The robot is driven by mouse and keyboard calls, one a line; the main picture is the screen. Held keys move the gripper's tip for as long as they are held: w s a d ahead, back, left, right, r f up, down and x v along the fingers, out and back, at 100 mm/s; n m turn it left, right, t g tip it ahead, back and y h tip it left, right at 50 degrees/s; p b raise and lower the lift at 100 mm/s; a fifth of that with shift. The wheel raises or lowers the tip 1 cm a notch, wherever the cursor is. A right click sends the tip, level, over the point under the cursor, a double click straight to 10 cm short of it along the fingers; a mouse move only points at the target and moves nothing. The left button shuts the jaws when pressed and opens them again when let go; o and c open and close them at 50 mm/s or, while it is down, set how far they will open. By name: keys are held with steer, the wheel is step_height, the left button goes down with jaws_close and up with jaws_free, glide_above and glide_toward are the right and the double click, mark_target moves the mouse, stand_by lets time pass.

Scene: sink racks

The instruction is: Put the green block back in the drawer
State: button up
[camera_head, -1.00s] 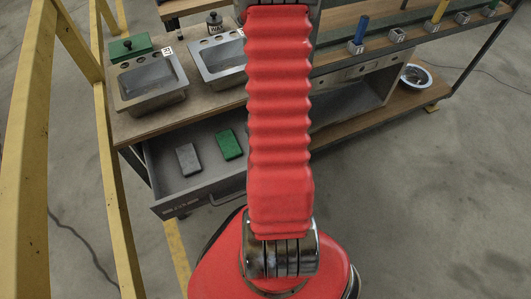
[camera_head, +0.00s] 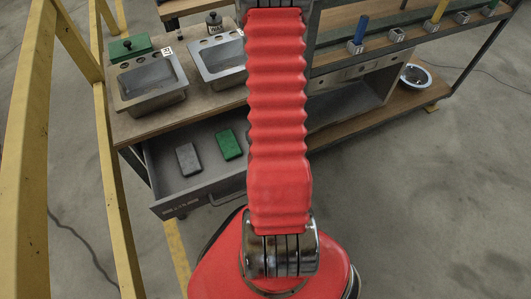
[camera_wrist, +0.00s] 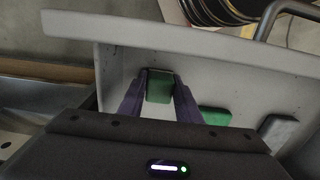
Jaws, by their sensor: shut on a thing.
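A green block (camera_wrist: 159,90) sits between the purple fingers of my gripper (camera_wrist: 160,78) in the wrist view, with the fingers shut on it. It is inside the outline of the open grey drawer (camera_wrist: 225,45), near the front panel. I cannot tell whether it touches the drawer floor. In the head view the drawer (camera_head: 212,196) is pulled out below the bench top. My gripper and the held block are hidden behind my red arm there. A second green block (camera_head: 229,145) lies flat in the drawer, and also shows in the wrist view (camera_wrist: 214,116).
A grey block (camera_head: 188,159) lies left of the second green block in the drawer. Above stand two metal sinks (camera_head: 151,85) and a green box (camera_head: 130,48). The drawer handle (camera_wrist: 284,10) shows beyond the front panel. A yellow frame (camera_head: 105,140) stands at left.

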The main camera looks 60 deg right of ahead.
steer(key=o, duration=1.1)
steer(key=shift+r, duration=0.1)
step_height(320, 180, up, 12)
stand_by(0.9)
